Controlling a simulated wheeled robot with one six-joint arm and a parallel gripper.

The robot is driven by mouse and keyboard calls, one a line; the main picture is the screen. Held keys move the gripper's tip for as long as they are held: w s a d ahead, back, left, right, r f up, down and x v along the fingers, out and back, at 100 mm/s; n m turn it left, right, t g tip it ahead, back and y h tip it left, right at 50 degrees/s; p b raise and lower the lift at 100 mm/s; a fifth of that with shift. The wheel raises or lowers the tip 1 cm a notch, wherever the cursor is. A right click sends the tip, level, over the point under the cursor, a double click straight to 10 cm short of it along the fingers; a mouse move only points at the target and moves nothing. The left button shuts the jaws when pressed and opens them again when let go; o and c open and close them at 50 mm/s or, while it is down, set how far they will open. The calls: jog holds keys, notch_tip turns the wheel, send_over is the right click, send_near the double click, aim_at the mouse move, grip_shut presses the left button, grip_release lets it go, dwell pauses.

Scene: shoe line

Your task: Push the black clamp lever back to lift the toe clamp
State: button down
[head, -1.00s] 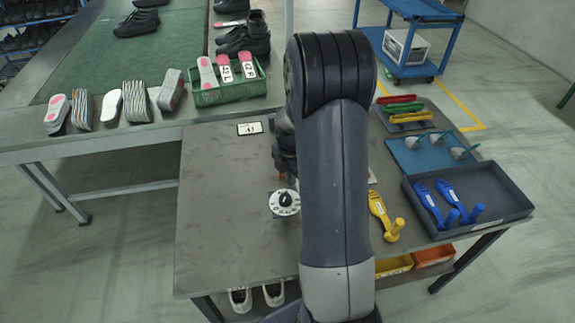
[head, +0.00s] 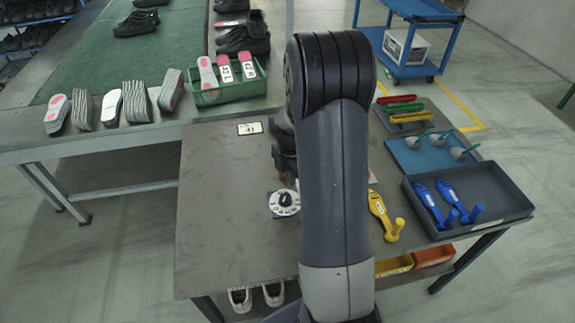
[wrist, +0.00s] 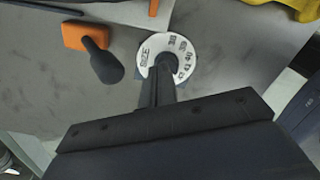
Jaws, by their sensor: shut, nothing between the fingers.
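The black clamp lever (wrist: 106,66) shows in the wrist view, left of my gripper, as a dark rounded handle over an orange block (wrist: 84,36). My gripper (wrist: 160,76) is shut and empty, its fingers at the near side of the white numbered dial (wrist: 151,47). Whether the fingertips touch the dial I cannot tell. The gripper is apart from the lever. In the head view my arm hides the gripper and most of the fixture; the dial (head: 285,202) shows just left of the arm. I cannot make out the toe clamp clearly.
On the grey table (head: 225,240), the left part is bare. Right of my arm are a yellow tool (head: 380,213), a dark tray (head: 505,215) with blue tools, and a blue mat (head: 405,155). A green crate (head: 228,90) stands on the table behind.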

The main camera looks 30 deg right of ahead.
jog(key=shift+w+d, duration=0.2)
jog(key=shift+w, duration=0.5)
jog(key=shift+w+d, duration=0.15)
jog(key=shift+w, duration=0.5)
jog(key=shift+s, duration=0.2)
jog(key=shift+s+a, duration=0.1)
jog(key=shift+s, duration=0.35)
notch_tip(320, 180, up, 9)
jog(key=p, duration=0.6)
jog(key=shift+f, duration=0.1)
